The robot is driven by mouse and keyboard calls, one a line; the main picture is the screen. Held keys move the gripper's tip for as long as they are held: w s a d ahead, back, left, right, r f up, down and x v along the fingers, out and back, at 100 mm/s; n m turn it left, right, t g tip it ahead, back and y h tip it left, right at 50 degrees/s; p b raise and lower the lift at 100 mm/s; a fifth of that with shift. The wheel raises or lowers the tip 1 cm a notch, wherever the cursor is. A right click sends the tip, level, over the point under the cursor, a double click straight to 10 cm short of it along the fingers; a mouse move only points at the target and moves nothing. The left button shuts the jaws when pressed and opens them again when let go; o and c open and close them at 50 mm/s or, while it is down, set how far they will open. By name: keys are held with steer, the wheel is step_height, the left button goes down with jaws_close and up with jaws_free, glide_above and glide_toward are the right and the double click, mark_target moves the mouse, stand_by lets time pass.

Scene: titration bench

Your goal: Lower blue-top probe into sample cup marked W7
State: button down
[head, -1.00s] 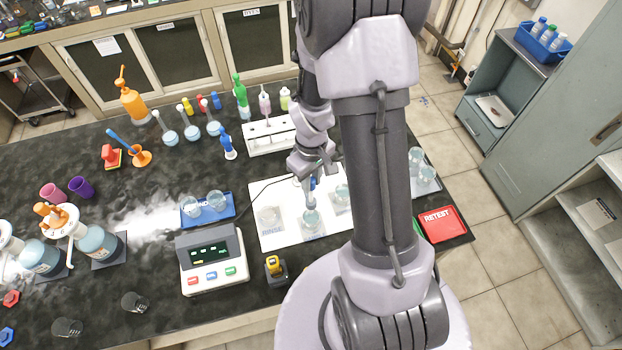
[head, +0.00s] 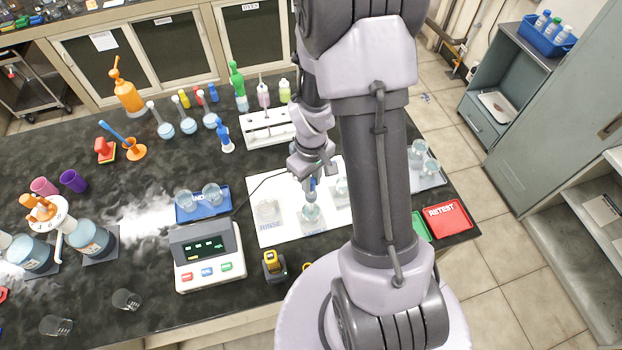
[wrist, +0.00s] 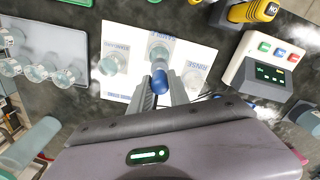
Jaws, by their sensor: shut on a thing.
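My gripper (head: 311,181) is shut on the blue-top probe (head: 312,188) and holds it upright above the white mat. The probe's blue top (wrist: 160,79) sits between the two fingers in the wrist view. Directly below is the middle sample cup (head: 311,214), a clear cup with pale liquid, also seen in the wrist view (wrist: 158,51). The probe's lower end is at or over this cup; I cannot tell how deep it is. No W7 mark is legible on any cup.
The white mat (head: 266,232) also bears a rinse cup (head: 267,211) at left and another cup (head: 342,188) at right, partly behind my arm. A meter (head: 207,256) stands left of the mat, joined by a black cable. A white rack (head: 267,128) stands behind.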

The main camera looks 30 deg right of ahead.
step_height(320, 180, down, 2)
steer(key=shift+f+b, duration=0.2)
steer(key=shift+b, duration=0.2)
steer(key=shift+r, duration=0.2)
steer(key=c, duration=1.2)
jaws_free()
steer(key=shift+c, duration=0.2)
step_height(320, 180, up, 17)
steer(key=p, duration=0.3)
steer(key=shift+r, duration=0.2)
steer(key=shift+d, duration=0.1)
